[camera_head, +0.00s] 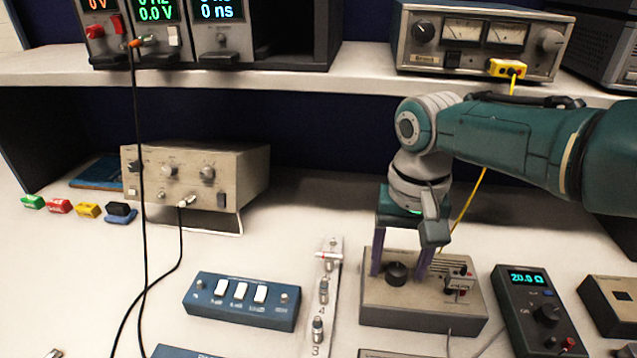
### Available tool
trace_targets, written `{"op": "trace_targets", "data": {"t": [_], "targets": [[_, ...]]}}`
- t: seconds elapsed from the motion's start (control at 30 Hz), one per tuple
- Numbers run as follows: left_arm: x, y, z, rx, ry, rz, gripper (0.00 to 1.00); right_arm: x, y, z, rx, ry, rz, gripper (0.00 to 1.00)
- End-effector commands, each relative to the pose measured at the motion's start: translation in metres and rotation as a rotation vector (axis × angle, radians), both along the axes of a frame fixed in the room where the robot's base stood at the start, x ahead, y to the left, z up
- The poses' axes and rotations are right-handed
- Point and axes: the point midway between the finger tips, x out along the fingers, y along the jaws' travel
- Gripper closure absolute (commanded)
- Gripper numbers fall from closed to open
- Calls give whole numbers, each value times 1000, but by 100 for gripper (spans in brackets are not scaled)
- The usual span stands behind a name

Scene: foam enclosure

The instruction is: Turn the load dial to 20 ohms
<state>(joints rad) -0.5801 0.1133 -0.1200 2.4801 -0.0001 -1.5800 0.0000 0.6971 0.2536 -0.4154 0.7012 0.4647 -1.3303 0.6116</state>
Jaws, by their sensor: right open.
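A beige box (420,310) stands on the bench, with a round black knob (397,274) on its top left and a connector at its right. My right gripper (399,268) points down over this box, its two purple fingers apart, one on each side of the knob. I cannot tell whether the fingers touch the knob. To the right, a dark unit (540,312) with its own black dial (547,314) has a lit display (527,278) that reads about 20.0 Ω. No label shows which knob is the load dial. My left gripper is out of view.
A blue switch box (243,300) and a strip with several connectors (326,295) lie left of the beige box. Another beige unit (610,305) stands at the far right. A shelf (350,68) with instruments runs behind. Black cables (143,220) and a yellow cable (468,205) hang across the bench.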

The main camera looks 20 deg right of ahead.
Motion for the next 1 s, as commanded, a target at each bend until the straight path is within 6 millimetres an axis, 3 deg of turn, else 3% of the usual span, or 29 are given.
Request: {"op": "trace_targets", "data": {"t": [0.3, 0.53, 1.0], "targets": [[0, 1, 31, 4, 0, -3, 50, 1, 0, 55, 0, -4, 1, 34], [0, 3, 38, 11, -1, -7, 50, 1, 0, 90, 0, -4, 0, 34], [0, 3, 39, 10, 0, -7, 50, 0, 0, 99, 0, 0, -1, 34]]}}
